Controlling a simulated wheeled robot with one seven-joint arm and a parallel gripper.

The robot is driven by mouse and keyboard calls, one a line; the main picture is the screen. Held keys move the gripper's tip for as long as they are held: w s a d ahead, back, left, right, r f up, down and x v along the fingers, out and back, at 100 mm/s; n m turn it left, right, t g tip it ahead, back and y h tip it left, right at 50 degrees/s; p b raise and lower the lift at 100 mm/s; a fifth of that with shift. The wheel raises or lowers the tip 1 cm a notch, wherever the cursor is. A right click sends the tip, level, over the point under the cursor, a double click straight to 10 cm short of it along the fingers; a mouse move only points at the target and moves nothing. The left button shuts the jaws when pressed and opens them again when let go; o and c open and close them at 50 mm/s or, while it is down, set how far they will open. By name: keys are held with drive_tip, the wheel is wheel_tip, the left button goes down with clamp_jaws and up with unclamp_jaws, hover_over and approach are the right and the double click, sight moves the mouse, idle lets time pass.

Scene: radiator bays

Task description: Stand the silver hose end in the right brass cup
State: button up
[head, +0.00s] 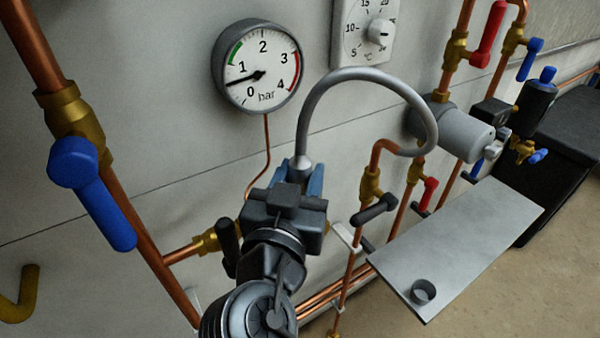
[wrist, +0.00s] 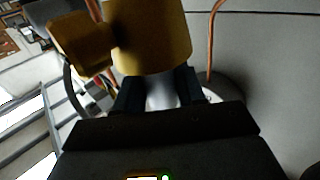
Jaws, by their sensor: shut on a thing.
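My gripper (head: 301,178) is shut on the silver hose end (head: 300,168), in front of the wall. The grey hose (head: 352,76) rises from it and arcs right to the grey cylinder. In the wrist view, the silver end (wrist: 161,95) shows between the dark fingers. A large brass body (wrist: 150,38) with a side stub fills the space just beyond the fingertips; I cannot tell whether the hose end touches it. In the head view, brass (head: 208,240) shows left of my gripper. I cannot tell which brass part is the right cup; its opening is hidden.
A pressure gauge (head: 260,66) hangs above my gripper. A copper pipe with a blue lever (head: 105,210) stands left. Valves and a grey cylinder (head: 455,131) crowd the right.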

drive_tip(key=shift+f+b, duration=0.35)
drive_tip(key=shift+b, duration=0.15)
drive_tip(key=o, duration=1.1)
drive_tip(key=shift+r, duration=0.1)
drive_tip(key=shift+r+p, duration=0.4)
drive_tip(key=shift+p, duration=0.2)
drive_tip(key=shift+s+a+f+b, duration=0.1)
drive_tip(key=shift+s+a+b, duration=0.35)
drive_tip(key=shift+s, duration=1.5)
drive_tip(key=shift+s+a+r+b, duration=0.1)
drive_tip(key=shift+s+a+b, duration=0.3)
drive_tip(key=shift+s, duration=1.6)
drive_tip(key=shift+s+a+f+b, duration=0.1)
drive_tip(key=shift+s+a+b, duration=0.35)
drive_tip(key=shift+s, duration=1.5)
drive_tip(key=shift+d, duration=0.15)
